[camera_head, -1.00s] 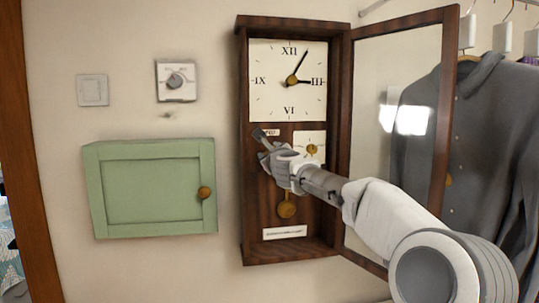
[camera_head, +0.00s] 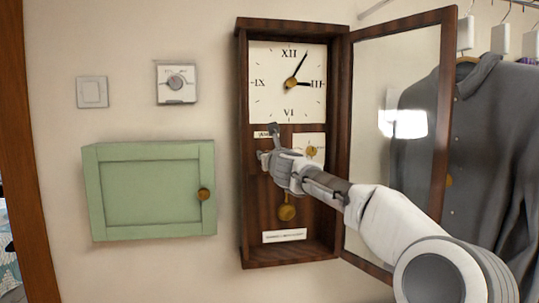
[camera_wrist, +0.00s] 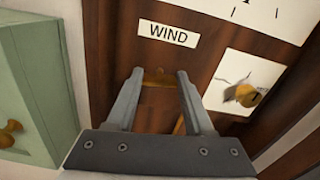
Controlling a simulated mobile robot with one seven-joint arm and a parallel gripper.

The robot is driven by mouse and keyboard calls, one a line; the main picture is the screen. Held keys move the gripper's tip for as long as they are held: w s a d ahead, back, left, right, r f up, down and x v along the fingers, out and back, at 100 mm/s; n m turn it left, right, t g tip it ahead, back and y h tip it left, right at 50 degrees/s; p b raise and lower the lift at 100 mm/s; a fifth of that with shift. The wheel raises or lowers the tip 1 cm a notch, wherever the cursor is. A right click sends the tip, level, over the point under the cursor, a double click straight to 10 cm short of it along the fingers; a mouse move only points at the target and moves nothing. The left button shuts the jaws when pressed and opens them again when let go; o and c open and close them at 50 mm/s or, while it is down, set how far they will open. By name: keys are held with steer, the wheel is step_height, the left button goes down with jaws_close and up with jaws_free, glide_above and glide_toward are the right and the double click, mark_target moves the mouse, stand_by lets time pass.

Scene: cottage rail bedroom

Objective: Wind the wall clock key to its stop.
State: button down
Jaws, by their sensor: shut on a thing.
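The wall clock (camera_head: 240,200) hangs with its dark wood case open, showing a white face, a brass pendulum bob and a "WIND" label (camera_wrist: 167,34). Just below that label, the small brass winding key (camera_wrist: 157,79) shows in the wrist view. My gripper (camera_wrist: 159,76) has its two fingers on either side of the key and is shut on it. In the head view my gripper (camera_head: 268,143) is at the case's left part, below the face, and hides the key.
The glazed clock door (camera_head: 443,140) stands open to the right, beside my arm. A brass knob (camera_wrist: 247,95) on a white plate sits right of the key. A green cabinet (camera_head: 150,190) is on the wall at left. Clothes (camera_head: 470,150) hang at far right.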

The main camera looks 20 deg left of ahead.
steer(key=shift+c, duration=1.4)
jaws_free()
steer(key=b+v, duration=0.8)
steer(key=v, duration=0.9)
steer(key=shift+s, duration=0.2)
